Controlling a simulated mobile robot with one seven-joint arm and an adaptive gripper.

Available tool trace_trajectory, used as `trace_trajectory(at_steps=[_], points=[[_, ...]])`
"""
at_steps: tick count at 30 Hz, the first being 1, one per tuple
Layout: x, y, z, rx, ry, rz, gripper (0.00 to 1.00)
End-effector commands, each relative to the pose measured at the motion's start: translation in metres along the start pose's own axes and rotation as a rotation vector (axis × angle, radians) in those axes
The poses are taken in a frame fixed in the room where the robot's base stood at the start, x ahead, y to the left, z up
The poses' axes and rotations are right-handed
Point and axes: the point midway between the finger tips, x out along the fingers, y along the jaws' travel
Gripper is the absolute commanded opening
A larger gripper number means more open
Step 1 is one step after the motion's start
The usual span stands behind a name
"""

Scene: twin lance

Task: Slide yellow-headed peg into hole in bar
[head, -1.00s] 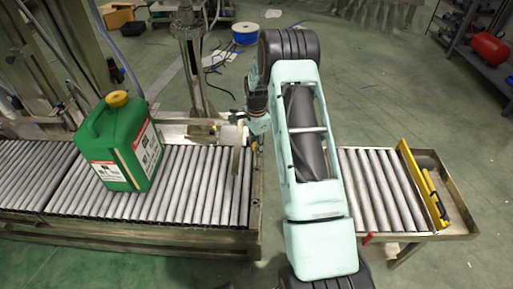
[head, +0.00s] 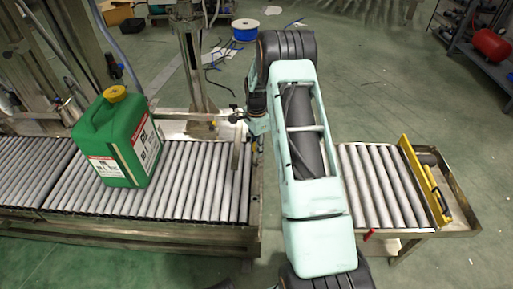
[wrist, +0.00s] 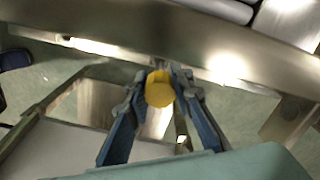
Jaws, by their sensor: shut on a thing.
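The yellow-headed peg (wrist: 159,89) is in the wrist view, its round yellow head between my fingertips. My gripper (wrist: 163,80) is shut on it. The peg's shaft is mostly hidden behind its head. A metal bar or frame edge (wrist: 200,58) runs across the wrist view just beyond the fingertips; I cannot make out a hole in it, nor whether the peg touches it. In the head view, my gripper (head: 240,116) is small and partly hidden by my arm, by the right end of the left roller conveyor. The peg cannot be made out there.
A green jerrycan (head: 118,140) with a yellow cap stands on the left roller conveyor (head: 200,185). An upright metal post (head: 190,60) stands behind the conveyor. A short conveyor (head: 375,185) with a yellow end barrier (head: 424,180) is on the right. Green floor shows behind.

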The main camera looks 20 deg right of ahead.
Motion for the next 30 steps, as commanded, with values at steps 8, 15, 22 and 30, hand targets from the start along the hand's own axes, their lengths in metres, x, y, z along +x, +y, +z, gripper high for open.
trace_trajectory(at_steps=[8,15,22,30], points=[[0.008,0.000,0.000,0.000,0.000,-0.001,0.00],[0.014,0.000,0.000,-0.001,0.001,-0.001,0.00],[0.015,0.000,0.000,-0.001,0.000,-0.001,0.34],[0.015,0.000,0.000,-0.001,0.000,0.000,0.41]])
